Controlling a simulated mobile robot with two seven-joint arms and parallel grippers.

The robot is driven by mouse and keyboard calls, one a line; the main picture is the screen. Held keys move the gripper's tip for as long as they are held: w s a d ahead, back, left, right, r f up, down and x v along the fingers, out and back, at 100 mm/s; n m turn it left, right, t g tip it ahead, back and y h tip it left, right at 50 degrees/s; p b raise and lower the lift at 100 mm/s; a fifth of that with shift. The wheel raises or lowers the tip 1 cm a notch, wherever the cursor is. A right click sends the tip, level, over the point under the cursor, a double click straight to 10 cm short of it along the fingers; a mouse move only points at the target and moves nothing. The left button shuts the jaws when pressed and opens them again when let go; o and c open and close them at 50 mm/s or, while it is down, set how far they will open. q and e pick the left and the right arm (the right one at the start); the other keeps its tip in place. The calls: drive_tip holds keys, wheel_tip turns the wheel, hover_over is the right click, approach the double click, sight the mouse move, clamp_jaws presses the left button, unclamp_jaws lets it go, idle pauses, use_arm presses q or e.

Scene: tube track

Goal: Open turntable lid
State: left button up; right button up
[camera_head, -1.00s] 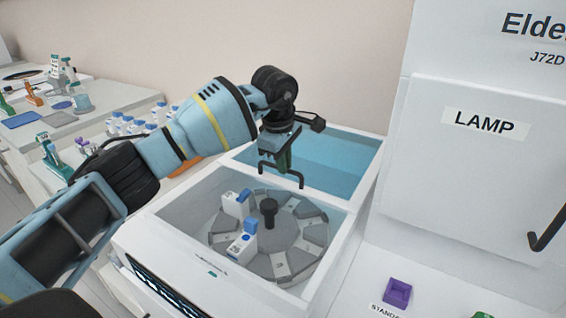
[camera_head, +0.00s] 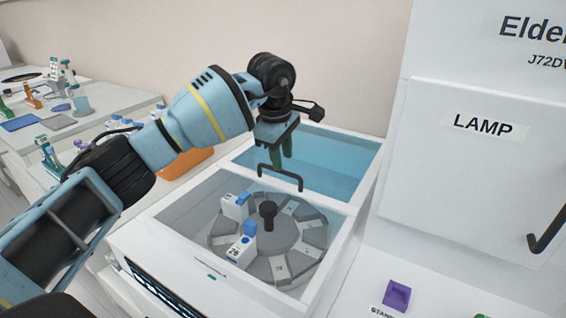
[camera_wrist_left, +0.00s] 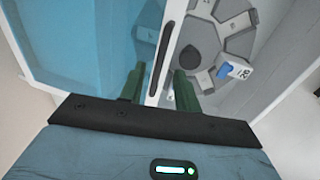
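My left gripper (camera_head: 285,155) is just above and behind the handle, pointing down. In the left wrist view the two green fingers (camera_wrist_left: 160,72) are apart, and the black handle (camera_wrist_left: 162,50) shows between them. I cannot tell whether they touch it. My right gripper is in neither view.
Two white blue-capped cartridges (camera_head: 241,247) sit on the turntable. A blue-tinted pane (camera_head: 335,155) lies behind. The tall white LAMP cabinet (camera_head: 470,170) stands close on the right, with a purple holder (camera_head: 397,294) before it. A bench (camera_head: 110,100) with labware is at left.

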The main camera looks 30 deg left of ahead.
use_arm(q)
drive_tip(key=r, duration=0.2)
drive_tip(key=s+r, duration=0.1)
drive_tip(key=r, duration=0.1)
drive_tip(key=shift+r, duration=0.3)
idle(0.3)
